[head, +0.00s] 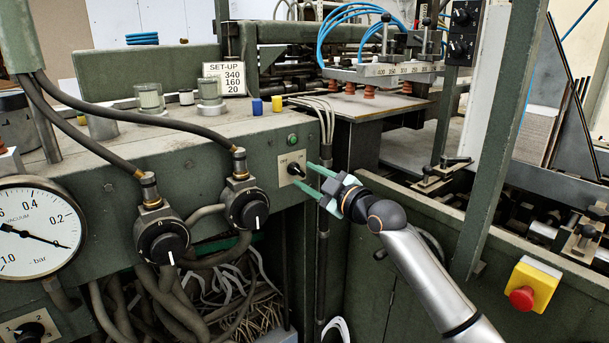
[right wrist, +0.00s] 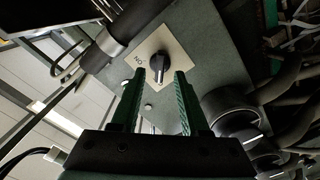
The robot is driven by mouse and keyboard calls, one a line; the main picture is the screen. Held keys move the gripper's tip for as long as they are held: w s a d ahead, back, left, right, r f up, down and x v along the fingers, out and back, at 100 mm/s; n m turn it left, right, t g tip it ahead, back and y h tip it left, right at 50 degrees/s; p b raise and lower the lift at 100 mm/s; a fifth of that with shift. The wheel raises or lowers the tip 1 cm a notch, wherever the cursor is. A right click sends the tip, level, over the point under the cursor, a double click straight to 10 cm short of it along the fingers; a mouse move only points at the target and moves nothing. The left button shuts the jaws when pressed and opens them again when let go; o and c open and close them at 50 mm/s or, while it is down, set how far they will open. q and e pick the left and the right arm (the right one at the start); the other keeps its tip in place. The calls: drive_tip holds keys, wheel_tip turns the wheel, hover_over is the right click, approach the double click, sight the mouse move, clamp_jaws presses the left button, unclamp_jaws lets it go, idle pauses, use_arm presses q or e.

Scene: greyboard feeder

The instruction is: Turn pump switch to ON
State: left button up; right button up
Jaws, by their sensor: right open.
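The pump switch (head: 295,169) is a black rotary knob on a pale plate, on the front of the green machine, below a small green lamp (head: 292,139). In the right wrist view the knob (right wrist: 160,64) and its plate (right wrist: 178,52) lie just beyond the fingertips. Lettering shows on the plate beside the knob. My right gripper (head: 308,176) is open, its two green fingers pointing at the knob from the right. In the right wrist view the gripper (right wrist: 170,78) has the knob roughly between its fingertips, apparently not gripped. I cannot tell whether they touch it. My left gripper is not in view.
Two black valve knobs (head: 249,210) with hoses stand left of the switch, beside a vacuum gauge (head: 38,232). Several cables hang below. A red emergency button (head: 522,298) on a yellow box is at the lower right. A green post (head: 502,140) rises right of my arm.

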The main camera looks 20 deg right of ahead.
drive_tip(key=shift+x, duration=0.95)
drive_tip(key=shift+c, duration=0.2)
clamp_jaws()
